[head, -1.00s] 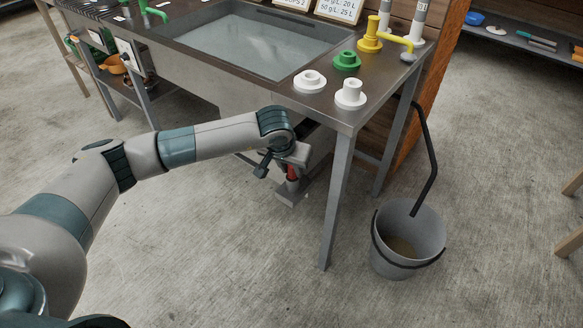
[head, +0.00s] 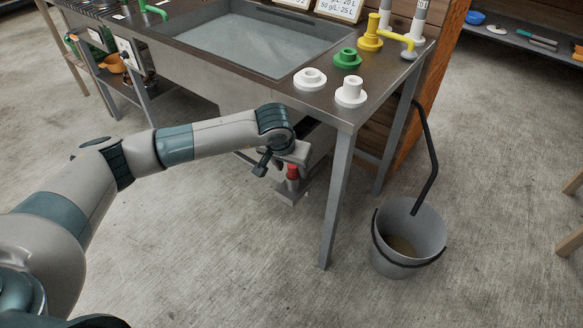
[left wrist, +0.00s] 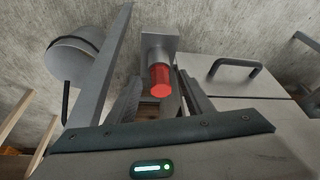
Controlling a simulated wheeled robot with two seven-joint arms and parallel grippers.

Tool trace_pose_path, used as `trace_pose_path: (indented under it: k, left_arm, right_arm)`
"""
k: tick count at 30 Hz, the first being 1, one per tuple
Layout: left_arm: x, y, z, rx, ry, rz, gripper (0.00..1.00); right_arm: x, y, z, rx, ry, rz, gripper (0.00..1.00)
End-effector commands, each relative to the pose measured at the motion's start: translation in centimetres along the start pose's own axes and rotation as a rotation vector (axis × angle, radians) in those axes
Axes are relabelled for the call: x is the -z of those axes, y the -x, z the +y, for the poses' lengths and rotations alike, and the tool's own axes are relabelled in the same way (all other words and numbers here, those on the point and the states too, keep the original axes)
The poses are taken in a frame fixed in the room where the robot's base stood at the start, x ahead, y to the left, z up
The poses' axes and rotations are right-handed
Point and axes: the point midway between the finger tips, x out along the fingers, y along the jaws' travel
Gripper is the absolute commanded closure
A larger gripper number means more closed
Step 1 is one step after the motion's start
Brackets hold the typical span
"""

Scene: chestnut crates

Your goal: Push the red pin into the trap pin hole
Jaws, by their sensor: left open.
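The red pin (head: 292,172) shows under the sink table, just below my left gripper (head: 289,162). In the left wrist view the red pin (left wrist: 161,82) stands out from a grey block-like trap part (left wrist: 158,42), its round end toward the camera. My left gripper (left wrist: 165,104) is open, with one finger on each side of the pin's near end. I cannot tell whether a finger touches it. The grey trap part (head: 291,195) also shows in the head view below the pin. The pin hole itself is hidden. My right gripper is out of view.
The sink table's front leg (head: 338,200) stands right of my left gripper, with the tabletop (head: 330,108) above. A grey bucket (head: 383,250) stands on the floor further right. In the left wrist view a panel with a dark handle (left wrist: 235,68) is at right.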

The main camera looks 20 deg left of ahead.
Motion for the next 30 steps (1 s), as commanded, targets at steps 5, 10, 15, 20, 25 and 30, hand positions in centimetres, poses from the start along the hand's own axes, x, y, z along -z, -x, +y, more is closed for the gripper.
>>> trace_pose_path:
  k: [5, 10, 15, 20, 25, 30]
  left_arm:
    - [0.1, 2.4, 0.0, 0.0, -0.003, 0.004, 0.53]
    - [0.1, 5.6, 0.0, 0.0, -0.003, 0.005, 0.53]
    - [0.1, 9.1, 0.0, 0.0, -0.003, 0.004, 0.53]
    - [0.1, 12.3, 0.0, 0.0, -0.003, 0.005, 0.53]
    - [0.1, 14.8, 0.0, 0.0, -0.001, 0.003, 0.53]
    - [0.0, 16.2, 0.0, 0.001, -0.001, 0.001, 0.53]
  right_arm:
    - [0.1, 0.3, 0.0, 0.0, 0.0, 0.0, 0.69]
    - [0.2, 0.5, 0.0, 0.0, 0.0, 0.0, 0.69]
    - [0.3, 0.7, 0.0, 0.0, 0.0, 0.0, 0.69]
    - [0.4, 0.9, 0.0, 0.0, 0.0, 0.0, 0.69]
    - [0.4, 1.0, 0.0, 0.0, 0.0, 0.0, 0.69]
    - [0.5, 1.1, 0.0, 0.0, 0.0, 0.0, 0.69]
